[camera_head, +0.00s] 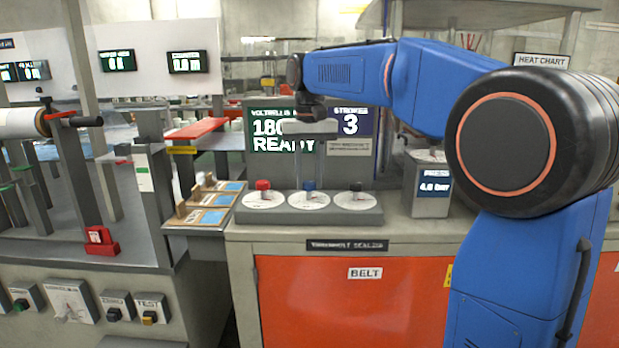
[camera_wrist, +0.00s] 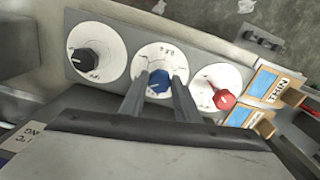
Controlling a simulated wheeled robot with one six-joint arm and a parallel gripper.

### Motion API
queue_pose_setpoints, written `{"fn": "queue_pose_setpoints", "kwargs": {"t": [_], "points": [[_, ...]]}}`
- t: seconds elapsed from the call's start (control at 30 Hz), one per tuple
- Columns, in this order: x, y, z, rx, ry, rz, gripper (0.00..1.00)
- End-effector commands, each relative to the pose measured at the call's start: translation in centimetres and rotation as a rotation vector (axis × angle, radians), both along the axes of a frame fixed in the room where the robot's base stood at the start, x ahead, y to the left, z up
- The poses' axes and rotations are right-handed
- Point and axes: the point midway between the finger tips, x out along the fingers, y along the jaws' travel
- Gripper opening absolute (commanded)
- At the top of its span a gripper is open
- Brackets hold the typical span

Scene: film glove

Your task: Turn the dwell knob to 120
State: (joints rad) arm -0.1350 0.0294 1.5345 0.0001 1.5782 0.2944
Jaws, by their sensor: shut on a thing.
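Three knobs stand on white dials on a grey panel (camera_head: 375,219). The red knob (camera_head: 263,185) is at left, the blue knob (camera_head: 308,186) in the middle and the black knob (camera_head: 356,187) at right. My gripper (camera_head: 309,177) reaches down from above onto the middle dial. In the wrist view my gripper (camera_wrist: 159,86) has its two fingers on either side of the blue knob (camera_wrist: 157,75), shut on it. The black knob (camera_wrist: 86,61) and the red knob (camera_wrist: 224,99) stand free beside it. The dial markings are too small to read.
A screen (camera_head: 262,155) behind the panel reads 180 READY, and another (camera_head: 351,122) reads STROKES 3. Sample cards (camera_head: 210,215) lie left of the panel. A grey box (camera_head: 428,190) with a lit display stands at right.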

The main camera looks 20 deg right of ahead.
Motion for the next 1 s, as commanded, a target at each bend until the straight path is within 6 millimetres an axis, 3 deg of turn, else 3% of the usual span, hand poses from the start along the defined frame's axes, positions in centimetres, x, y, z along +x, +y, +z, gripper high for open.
{"fn": "queue_pose_setpoints", "kwargs": {"t": [1.0], "points": [[0.23,0.20,0.04,0.000,-0.002,-0.924,0.07]]}}
